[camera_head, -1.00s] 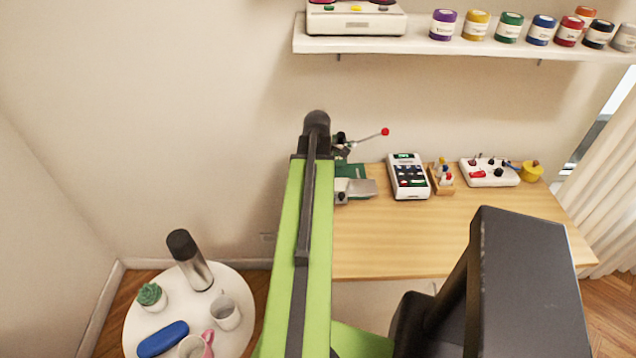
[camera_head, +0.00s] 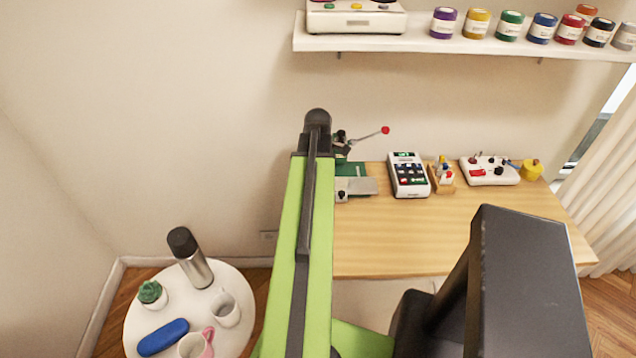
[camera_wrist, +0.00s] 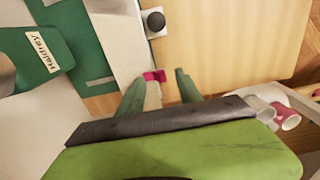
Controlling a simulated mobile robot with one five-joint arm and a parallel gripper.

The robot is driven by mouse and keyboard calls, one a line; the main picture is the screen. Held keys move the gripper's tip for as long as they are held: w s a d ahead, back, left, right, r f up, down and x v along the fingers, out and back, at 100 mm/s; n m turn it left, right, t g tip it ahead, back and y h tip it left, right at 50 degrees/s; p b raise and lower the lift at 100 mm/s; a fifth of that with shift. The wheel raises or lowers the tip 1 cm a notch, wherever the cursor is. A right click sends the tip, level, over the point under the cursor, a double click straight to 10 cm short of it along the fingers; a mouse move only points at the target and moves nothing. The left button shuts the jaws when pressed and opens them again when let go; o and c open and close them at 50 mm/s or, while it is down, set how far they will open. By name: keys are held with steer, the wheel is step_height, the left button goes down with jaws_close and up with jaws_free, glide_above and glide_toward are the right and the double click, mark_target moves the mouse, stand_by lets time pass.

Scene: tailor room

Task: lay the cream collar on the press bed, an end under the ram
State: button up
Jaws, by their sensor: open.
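The press, green with a "Haidrey" label (camera_wrist: 40,52), stands at the left end of the wooden table. Its lever with a red ball (camera_head: 385,130) shows in the head view. A pale grey plate (camera_wrist: 118,45), which looks like the press bed, lies beside the green base. My gripper (camera_wrist: 159,77) is open over the table edge by this plate, its green fingers apart. A narrow cream piece (camera_wrist: 153,97), perhaps the collar, shows between the fingers. A small magenta block is at its far end. Whether the fingers touch it I cannot tell. My arm hides the gripper in the head view.
A black knob (camera_wrist: 155,21) sits beside the plate. A keypad device (camera_head: 409,176), a small wooden rack (camera_head: 441,178) and a white control box (camera_head: 489,171) stand along the table's back. The table front (camera_head: 420,240) is clear. A round white side table (camera_head: 240,300) holds mugs and a flask.

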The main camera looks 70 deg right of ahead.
step_height(320, 180, up, 11)
steer(key=p, duration=1)
steer(key=shift+r, duration=0.15)
steer(key=shift+w, duration=0.1)
